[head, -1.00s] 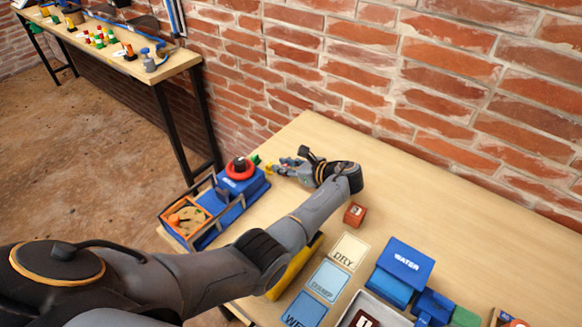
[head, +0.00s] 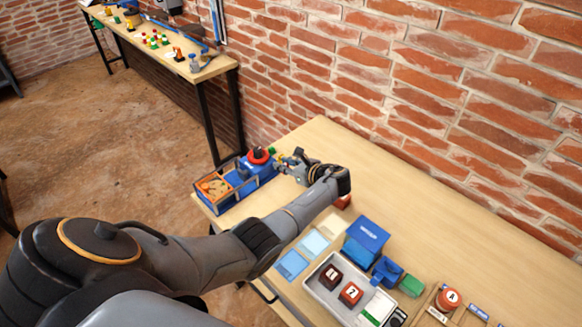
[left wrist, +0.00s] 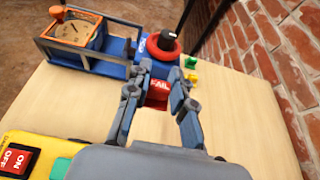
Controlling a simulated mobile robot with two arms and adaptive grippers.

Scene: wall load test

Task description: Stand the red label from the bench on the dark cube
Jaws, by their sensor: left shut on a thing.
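The red label (left wrist: 158,90), with "FAIL" in white letters, stands between the fingers of my left gripper (left wrist: 158,88) in the left wrist view. The gripper is shut on it, over the far left end of the bench (head: 420,240). In the head view my left gripper (head: 284,161) is beside the blue box with the red ring, and the label cannot be made out there. A dark maroon cube (head: 330,275) sits in a pale tray (head: 315,293), well to the right of the gripper, next to a redder cube (head: 350,293). My right gripper is not in view.
The blue box with a red ring (head: 259,156) and a caddy with an orange dial (head: 216,187) stand at the bench's left end. A blue box (head: 366,238), blue cards (head: 291,264) and a green block (head: 411,286) lie nearer the tray. A brick wall runs behind.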

